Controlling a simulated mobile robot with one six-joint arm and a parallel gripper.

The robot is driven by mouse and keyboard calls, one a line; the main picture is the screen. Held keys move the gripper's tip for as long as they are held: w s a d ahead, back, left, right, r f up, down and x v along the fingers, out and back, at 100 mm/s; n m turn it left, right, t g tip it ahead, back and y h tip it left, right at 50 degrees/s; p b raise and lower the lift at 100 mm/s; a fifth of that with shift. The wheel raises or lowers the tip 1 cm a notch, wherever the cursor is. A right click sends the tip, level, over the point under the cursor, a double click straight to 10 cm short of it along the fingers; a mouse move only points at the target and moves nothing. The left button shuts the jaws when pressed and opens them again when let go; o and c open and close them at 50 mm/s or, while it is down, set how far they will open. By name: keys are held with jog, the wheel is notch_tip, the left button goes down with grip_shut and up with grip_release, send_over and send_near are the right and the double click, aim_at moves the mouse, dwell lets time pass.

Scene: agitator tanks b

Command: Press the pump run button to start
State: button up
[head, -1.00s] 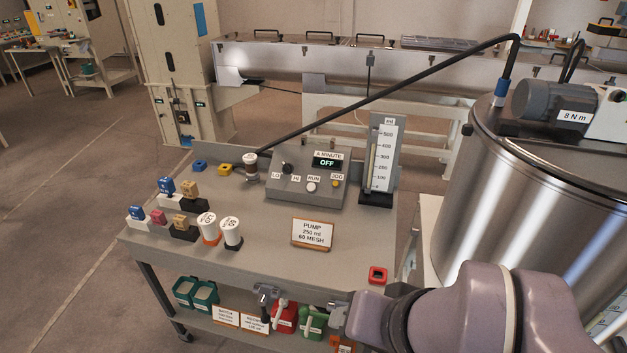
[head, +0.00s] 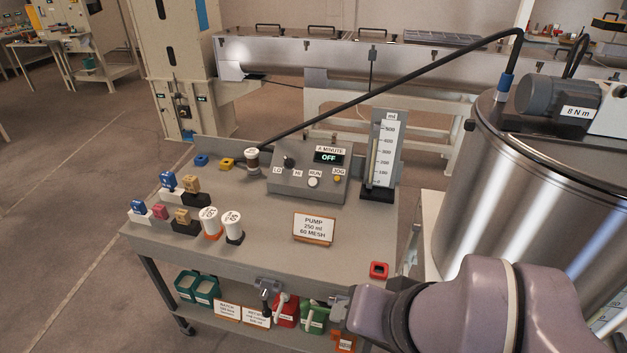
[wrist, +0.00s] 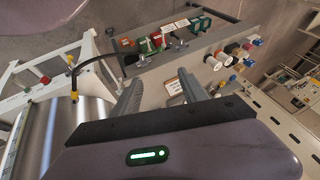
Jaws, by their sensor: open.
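The pump control box (head: 283,182) stands on the grey cart top in the head view. Its white run button (head: 313,182) sits under the RUN label, beside a yellow JOG button (head: 337,179) and a black LO/HI knob (head: 289,162). Its display (head: 331,157) reads OFF. My gripper (wrist: 161,78) shows in the wrist view, with its two grey fingers apart and nothing between them. Beyond them is the cart top with the pump sign (wrist: 174,87). In the head view my arm is at lower right, and the fingers cannot be made out. I cannot make out the run button in the wrist view.
A measuring column (head: 382,150) stands right of the box. A black hose (head: 400,88) runs from the cart to the steel tank (head: 480,190) at right. Small blocks and two white-topped jars (head: 233,222) stand at left. The cart top's front is mostly clear around the sign (head: 313,227).

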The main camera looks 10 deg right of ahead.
grip_shut()
dwell(0.3)
dwell(1.6)
